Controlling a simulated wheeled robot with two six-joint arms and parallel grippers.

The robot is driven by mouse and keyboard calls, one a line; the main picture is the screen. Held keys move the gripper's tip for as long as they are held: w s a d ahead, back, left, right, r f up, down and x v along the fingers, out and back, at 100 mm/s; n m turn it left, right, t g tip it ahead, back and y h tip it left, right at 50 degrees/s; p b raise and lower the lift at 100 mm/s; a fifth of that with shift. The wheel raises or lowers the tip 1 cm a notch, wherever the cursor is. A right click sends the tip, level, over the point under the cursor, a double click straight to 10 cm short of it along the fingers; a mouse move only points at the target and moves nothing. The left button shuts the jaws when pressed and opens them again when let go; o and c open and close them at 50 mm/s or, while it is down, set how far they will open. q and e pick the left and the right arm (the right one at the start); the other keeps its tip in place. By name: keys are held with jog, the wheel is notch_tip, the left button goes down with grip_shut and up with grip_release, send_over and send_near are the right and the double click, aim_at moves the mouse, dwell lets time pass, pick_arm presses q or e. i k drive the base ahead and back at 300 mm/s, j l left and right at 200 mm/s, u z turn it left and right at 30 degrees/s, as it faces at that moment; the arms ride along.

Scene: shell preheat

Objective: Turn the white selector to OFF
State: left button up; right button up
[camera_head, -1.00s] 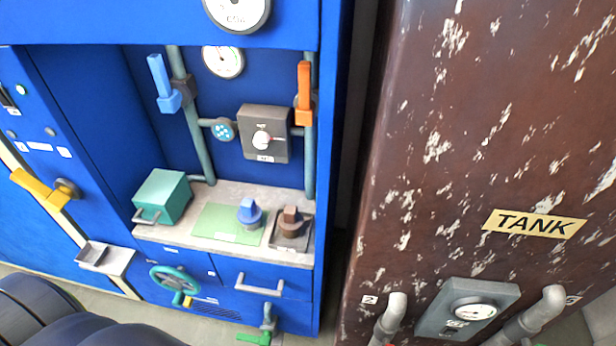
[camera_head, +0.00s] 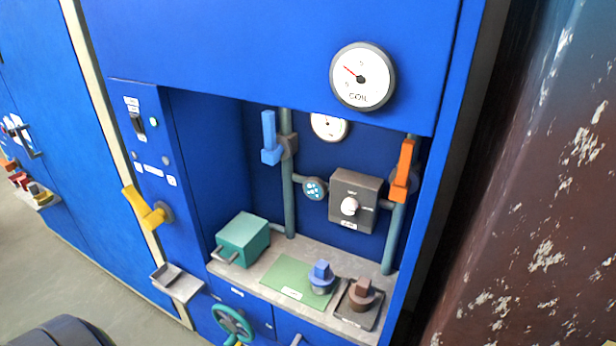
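The white selector (camera_head: 349,206) is a round white knob on a dark grey box (camera_head: 365,187) on the alcove's back wall, between two vertical pipes. Small labels sit above, beside and below the knob, too small to read. I cannot tell which position the knob points to. Neither gripper is in view. Only a dark rounded part, probably mine, shows at the bottom left.
An orange lever (camera_head: 403,168) stands close right of the box, and a blue lever (camera_head: 269,137) left. Below are a teal box (camera_head: 243,240), blue knob (camera_head: 321,276) and brown knob (camera_head: 361,293). A yellow handle (camera_head: 141,207) juts out left. Floor shows at lower left.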

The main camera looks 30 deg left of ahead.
aim_at(349, 206)
jog(key=u, duration=1)
